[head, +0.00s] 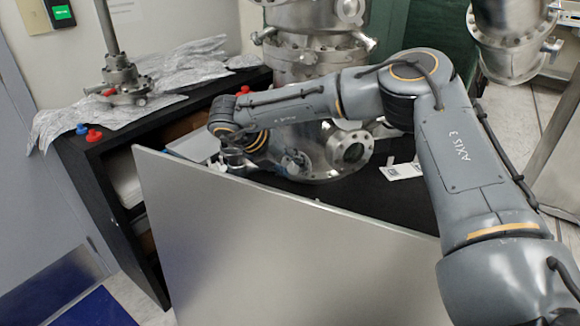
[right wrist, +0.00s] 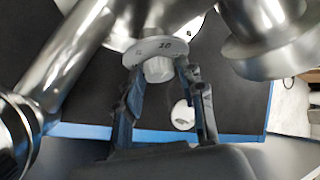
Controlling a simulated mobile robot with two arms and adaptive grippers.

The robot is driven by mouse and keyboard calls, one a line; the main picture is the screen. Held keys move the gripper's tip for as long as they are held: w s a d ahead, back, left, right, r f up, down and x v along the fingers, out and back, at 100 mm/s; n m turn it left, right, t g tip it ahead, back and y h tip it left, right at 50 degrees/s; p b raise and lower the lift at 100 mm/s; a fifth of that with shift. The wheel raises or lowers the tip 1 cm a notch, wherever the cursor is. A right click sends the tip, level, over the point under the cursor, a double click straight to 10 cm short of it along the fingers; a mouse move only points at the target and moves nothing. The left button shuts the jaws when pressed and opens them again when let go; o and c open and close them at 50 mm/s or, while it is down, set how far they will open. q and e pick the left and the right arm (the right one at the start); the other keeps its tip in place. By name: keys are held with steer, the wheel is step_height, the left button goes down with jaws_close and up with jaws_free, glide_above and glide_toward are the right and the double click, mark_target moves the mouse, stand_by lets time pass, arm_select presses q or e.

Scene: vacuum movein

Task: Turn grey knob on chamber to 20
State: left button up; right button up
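In the right wrist view, a pale grey knob (right wrist: 158,69) sticks out below a round white dial plate (right wrist: 158,47) with dark numbers, one reading "10". My right gripper (right wrist: 159,72) has one finger on each side of the knob, its tips close to the dial. A narrow gap seems to show between fingers and knob; contact is not clear. In the head view my right gripper (head: 233,158) is small beside the steel chamber (head: 318,150), behind the panel's top edge; the knob cannot be made out there. My left gripper is not in view.
A large metal panel (head: 290,255) stands in front of the black bench (head: 110,155). Foil (head: 60,120) and red and blue knobs (head: 94,135) lie at the left. A white disc (right wrist: 182,115) shows between my fingers. Steel pipes (right wrist: 75,55) flank the dial.

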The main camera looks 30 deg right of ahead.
steer(key=shift+o, duration=0.5)
steer(key=v, duration=1.2)
